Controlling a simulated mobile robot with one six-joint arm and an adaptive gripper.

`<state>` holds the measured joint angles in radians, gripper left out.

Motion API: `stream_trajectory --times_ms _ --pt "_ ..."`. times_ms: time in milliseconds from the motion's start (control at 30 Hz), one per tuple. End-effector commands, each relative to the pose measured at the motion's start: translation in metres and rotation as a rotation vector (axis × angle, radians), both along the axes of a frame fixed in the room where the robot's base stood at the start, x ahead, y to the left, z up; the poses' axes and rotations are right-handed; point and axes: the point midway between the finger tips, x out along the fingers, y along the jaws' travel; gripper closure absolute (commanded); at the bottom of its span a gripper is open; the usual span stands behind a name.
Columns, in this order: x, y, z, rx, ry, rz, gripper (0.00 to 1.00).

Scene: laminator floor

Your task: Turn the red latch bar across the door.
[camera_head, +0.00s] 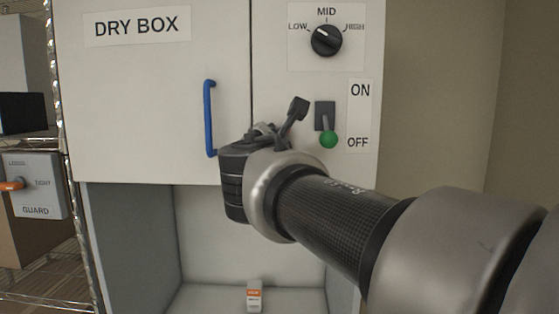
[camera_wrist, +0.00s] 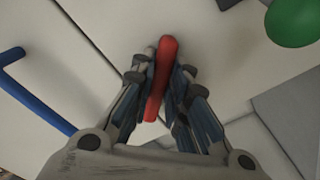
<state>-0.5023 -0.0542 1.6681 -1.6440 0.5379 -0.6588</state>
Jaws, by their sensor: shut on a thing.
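The red latch bar (camera_wrist: 161,75) shows in the wrist view between the two fingers of my gripper (camera_wrist: 163,82), which is shut on it. The bar lies close to the seam between the door and the panel beside it, roughly in line with my fingers. In the head view my gripper (camera_head: 268,130) is at the right edge of the dry box door (camera_head: 150,110) and hides the bar. The door is flush with the cabinet front and looks shut. Its blue handle (camera_head: 209,118) is left of my gripper; it also shows in the wrist view (camera_wrist: 38,98).
A switch with a green knob (camera_head: 328,139) is close right of my gripper, beside ON and OFF labels. A black dial (camera_head: 326,40) is above. An orange and white item (camera_head: 254,295) stands in the open bay below. A guard box (camera_head: 36,187) is at the left.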

Motion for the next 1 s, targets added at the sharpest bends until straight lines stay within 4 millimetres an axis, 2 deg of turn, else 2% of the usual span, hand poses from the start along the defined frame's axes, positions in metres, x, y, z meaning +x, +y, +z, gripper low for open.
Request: stream_trajectory --times_ms 33,600,1000 --pt "0.0001 -0.0003 -0.0053 0.045 -0.003 0.000 1.00" --pt "0.0003 -0.0024 -0.0089 0.549 -0.018 -0.001 1.00" --pt "0.0001 -0.0026 -0.0080 0.732 -0.025 0.000 1.00"
